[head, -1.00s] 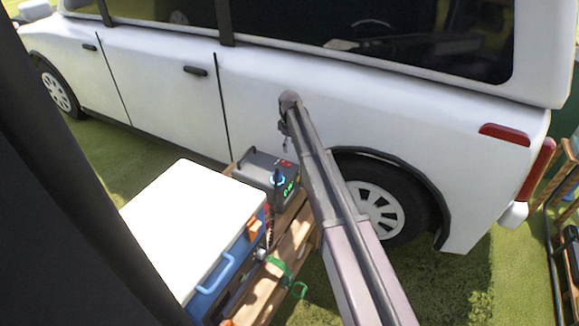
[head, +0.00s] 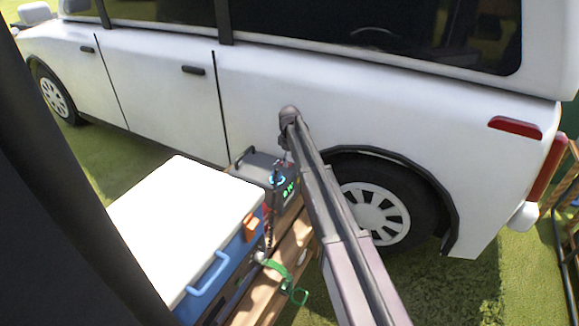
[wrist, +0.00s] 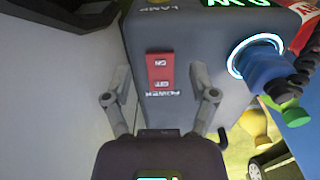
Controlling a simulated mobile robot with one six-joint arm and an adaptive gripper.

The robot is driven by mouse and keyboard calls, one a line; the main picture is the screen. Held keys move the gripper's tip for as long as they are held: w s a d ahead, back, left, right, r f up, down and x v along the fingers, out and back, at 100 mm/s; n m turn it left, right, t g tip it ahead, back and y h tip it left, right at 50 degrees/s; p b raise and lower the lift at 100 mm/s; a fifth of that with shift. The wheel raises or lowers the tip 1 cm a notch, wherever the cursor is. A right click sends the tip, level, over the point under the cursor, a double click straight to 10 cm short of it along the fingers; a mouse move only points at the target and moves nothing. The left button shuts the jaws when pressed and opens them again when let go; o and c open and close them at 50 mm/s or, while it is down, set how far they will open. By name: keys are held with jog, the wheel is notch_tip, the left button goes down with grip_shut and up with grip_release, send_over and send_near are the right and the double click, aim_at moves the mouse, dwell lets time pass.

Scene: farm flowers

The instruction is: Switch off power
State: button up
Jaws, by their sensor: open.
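A grey power unit (head: 262,166) stands on a wooden bench beside the white vehicle; the wrist view shows it close up (wrist: 215,30). Its red rocker switch (wrist: 160,70) carries ON and OFF marks, with a POWER label beside it; I cannot tell which side is pressed. Green lit characters (wrist: 240,3) show on the unit. My gripper (wrist: 159,74) is open, its two fingers on either side of the switch; contact is unclear. In the head view my gripper (head: 282,160) is over the unit, and the switch is hidden.
A blue plug (wrist: 268,72) in a glowing ring sits right of the switch. A blue cooler with a white lid (head: 165,225) is left on the bench (head: 292,246). The white vehicle (head: 330,110) stands close behind. A green strap (head: 292,290) hangs at the front.

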jog(key=shift+f+b, duration=0.3)
jog(key=shift+f, duration=0.25)
